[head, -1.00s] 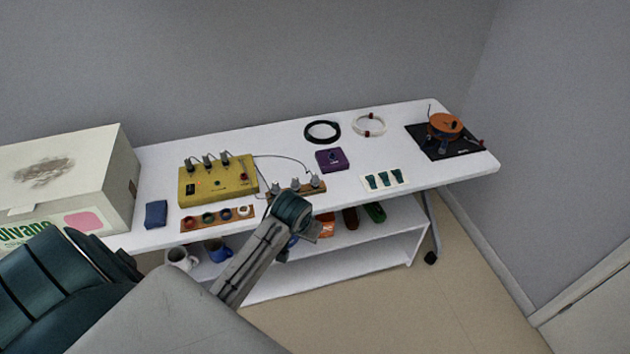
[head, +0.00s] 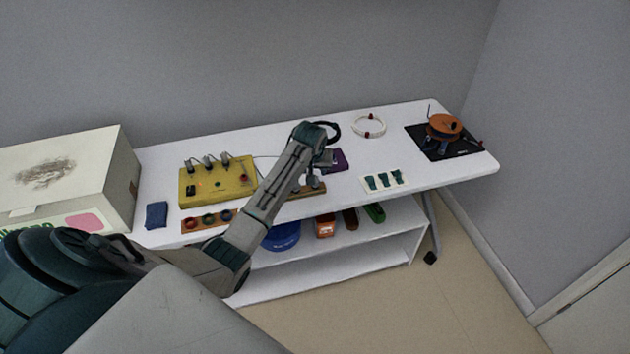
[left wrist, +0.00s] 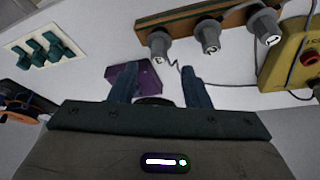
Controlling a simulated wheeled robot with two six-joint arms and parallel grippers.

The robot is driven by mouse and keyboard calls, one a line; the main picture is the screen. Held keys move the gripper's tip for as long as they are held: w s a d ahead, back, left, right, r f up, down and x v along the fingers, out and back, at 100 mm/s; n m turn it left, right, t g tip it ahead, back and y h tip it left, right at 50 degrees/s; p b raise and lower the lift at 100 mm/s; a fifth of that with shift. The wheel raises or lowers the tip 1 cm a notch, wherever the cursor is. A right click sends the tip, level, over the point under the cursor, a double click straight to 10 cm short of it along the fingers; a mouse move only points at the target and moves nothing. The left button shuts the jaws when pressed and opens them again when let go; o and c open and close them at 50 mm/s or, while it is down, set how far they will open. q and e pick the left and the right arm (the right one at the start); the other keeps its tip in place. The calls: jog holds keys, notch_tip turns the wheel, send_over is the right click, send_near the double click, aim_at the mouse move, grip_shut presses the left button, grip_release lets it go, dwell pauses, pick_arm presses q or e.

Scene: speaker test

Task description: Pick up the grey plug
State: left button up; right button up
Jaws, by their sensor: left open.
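Several grey plugs show. In the left wrist view, three stand in a row on a wooden strip (left wrist: 190,22): a left plug (left wrist: 159,44), a middle plug (left wrist: 207,36) and a right plug (left wrist: 264,26). In the head view my left arm covers most of this row; one grey plug (head: 313,182) shows beside it. More grey plugs (head: 207,162) are on the yellow box (head: 218,184). My left gripper (left wrist: 160,70) is open and empty, its fingers apart from the plugs. In the head view it is partly hidden behind its wrist. My right gripper is not in view.
A purple box (head: 338,158) lies near my left gripper. A white card with green pieces (head: 384,180), a black cable ring (head: 328,128) and a white ring (head: 369,126) are around it. A large carton (head: 120,185) stands at the left. The table's front right is clear.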

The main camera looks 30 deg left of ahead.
pick_arm(q)
jog(key=shift+w+f+p, duration=0.2)
jog(key=shift+f+p, duration=0.2)
jog(key=shift+f, duration=0.15)
jog(key=x, duration=0.4)
jog(key=shift+p, duration=0.4)
jog(key=c, duration=0.8)
